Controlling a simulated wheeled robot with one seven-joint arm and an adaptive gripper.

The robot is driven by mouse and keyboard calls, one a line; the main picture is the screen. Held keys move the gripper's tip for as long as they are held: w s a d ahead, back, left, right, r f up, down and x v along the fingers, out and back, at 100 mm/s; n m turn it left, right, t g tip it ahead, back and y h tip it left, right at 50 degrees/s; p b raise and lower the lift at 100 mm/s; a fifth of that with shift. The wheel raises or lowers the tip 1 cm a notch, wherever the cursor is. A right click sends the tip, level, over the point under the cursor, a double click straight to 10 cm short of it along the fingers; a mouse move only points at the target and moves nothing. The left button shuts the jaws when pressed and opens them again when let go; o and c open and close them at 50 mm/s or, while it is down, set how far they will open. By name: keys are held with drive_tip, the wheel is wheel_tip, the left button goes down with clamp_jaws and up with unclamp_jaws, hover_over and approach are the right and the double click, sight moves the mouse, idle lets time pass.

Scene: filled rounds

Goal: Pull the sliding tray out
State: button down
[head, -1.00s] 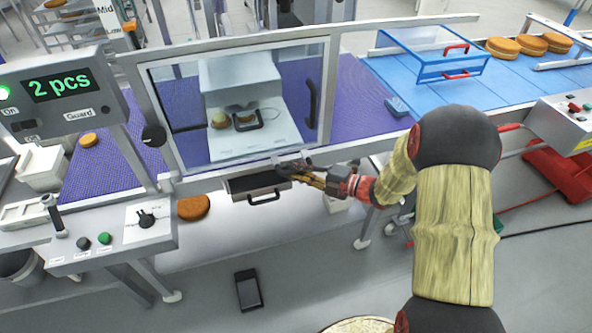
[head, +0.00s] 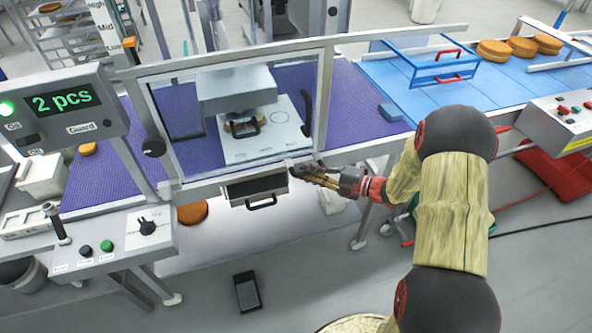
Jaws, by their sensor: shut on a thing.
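The sliding tray (head: 240,190) appears to be the shallow dark drawer with a pale rim and a black bar handle (head: 262,203), low on the machine front under the clear guard (head: 185,150). My gripper (head: 296,171) is at the right end of this drawer, near its upper corner, not at the bar handle. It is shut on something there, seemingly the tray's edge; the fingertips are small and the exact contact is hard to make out.
The guard's black handle (head: 307,112) stands upright at its right. A round (head: 193,213) shows below the machine. A dark flat object (head: 247,291) lies on the floor.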

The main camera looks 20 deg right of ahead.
drive_tip(key=d+p, duration=0.7)
drive_tip(key=d, duration=2.4)
drive_tip(key=shift+d, duration=0.35)
drive_tip(key=shift+f, duration=0.1)
drive_tip(key=c, duration=2.1)
unclamp_jaws()
drive_tip(key=shift+s+d, duration=0.1)
drive_tip(key=shift+d, duration=0.15)
drive_tip(key=o, duration=0.3)
drive_tip(key=shift+a, duration=0.1)
drive_tip(key=v, duration=1.2)
